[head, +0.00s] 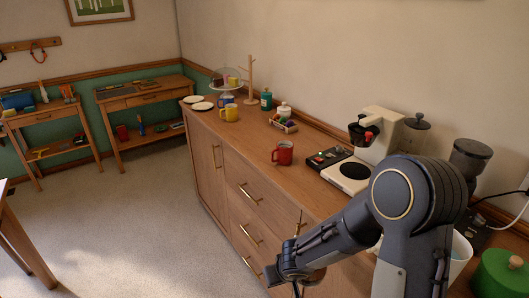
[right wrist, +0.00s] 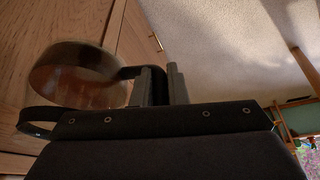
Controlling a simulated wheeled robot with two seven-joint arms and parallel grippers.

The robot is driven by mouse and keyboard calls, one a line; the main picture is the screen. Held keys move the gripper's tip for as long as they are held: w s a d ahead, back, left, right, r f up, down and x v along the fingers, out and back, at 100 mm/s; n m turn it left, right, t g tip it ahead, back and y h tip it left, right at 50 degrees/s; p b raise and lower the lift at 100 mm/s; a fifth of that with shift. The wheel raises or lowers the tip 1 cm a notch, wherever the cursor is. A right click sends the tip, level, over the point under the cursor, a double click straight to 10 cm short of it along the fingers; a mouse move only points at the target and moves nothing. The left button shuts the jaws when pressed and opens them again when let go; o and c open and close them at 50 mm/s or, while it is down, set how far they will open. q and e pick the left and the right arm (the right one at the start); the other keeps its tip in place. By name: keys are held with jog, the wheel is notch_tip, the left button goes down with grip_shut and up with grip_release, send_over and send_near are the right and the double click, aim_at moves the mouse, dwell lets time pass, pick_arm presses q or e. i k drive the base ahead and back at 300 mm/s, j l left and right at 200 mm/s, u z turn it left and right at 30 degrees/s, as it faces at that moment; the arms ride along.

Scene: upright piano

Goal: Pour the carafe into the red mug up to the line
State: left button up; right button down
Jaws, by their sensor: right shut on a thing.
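The red mug (head: 283,153) stands upright on the wooden sideboard, near its front edge; I cannot make out a fill line on it. My right gripper (head: 284,278) is low in front of the drawers, off the counter and well short of the mug. In the right wrist view, the gripper (right wrist: 162,88) is shut on the black handle of the glass carafe (right wrist: 75,82), which shows brown inside. In the head view, the carafe (head: 315,276) is mostly hidden behind the gripper and arm. My left gripper is not in view.
A white coffee machine (head: 378,135) with a hot plate stands right of the mug, beside a dark grinder (head: 470,157).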

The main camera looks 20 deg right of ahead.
aim_at(281, 154)
jog(key=i+j+u, duration=0.15)
jog(key=i+u, duration=0.15)
jog(key=u, duration=0.2)
jog(key=i+u, duration=0.45)
jog(key=i+j+z, duration=0.1)
jog(key=i+z, duration=0.25)
